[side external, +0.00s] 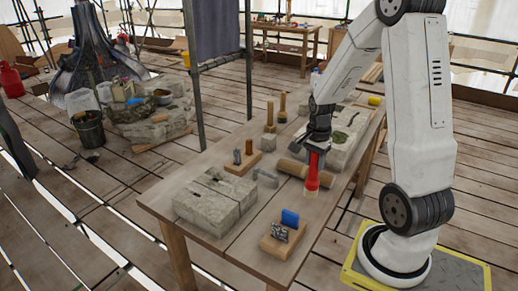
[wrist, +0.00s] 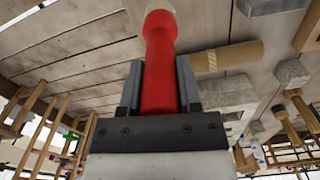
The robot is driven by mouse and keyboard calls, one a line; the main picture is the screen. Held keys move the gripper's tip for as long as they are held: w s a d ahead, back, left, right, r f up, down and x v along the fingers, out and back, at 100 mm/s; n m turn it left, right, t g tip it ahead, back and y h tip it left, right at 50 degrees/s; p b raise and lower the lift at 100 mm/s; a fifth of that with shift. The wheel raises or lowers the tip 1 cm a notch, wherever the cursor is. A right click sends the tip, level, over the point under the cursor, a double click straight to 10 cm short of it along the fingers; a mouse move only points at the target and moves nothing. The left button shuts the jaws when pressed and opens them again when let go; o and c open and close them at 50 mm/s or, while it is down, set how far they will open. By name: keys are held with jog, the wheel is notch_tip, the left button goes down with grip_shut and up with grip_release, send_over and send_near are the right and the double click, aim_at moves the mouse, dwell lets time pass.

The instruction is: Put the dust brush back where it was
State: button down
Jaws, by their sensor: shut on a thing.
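The dust brush (side external: 312,177) has a red handle and a pale end pointing down. My gripper (side external: 317,148) is shut on its upper part and holds it roughly upright over the right side of the wooden worktable (side external: 185,187). In the wrist view the red brush (wrist: 161,62) sits between the two grey fingers of my gripper (wrist: 160,82), its pale end at the top edge. Whether the pale end touches the tabletop is unclear.
A wooden cylinder (side external: 291,168) lies right beside the brush. A slotted stone block (side external: 213,203), a wooden holder with a blue item (side external: 283,235), another holder with tools (side external: 243,163), two wooden-handled tools (side external: 270,115) and a mossy stone slab (side external: 345,150) share the table.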

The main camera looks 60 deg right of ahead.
aim_at(313, 179)
jog(key=shift+f, duration=3.45)
jog(key=shift+c, duration=1.5)
grip_release()
jog(key=shift+r, duration=6.15)
jog(key=shift+a, duration=0.1)
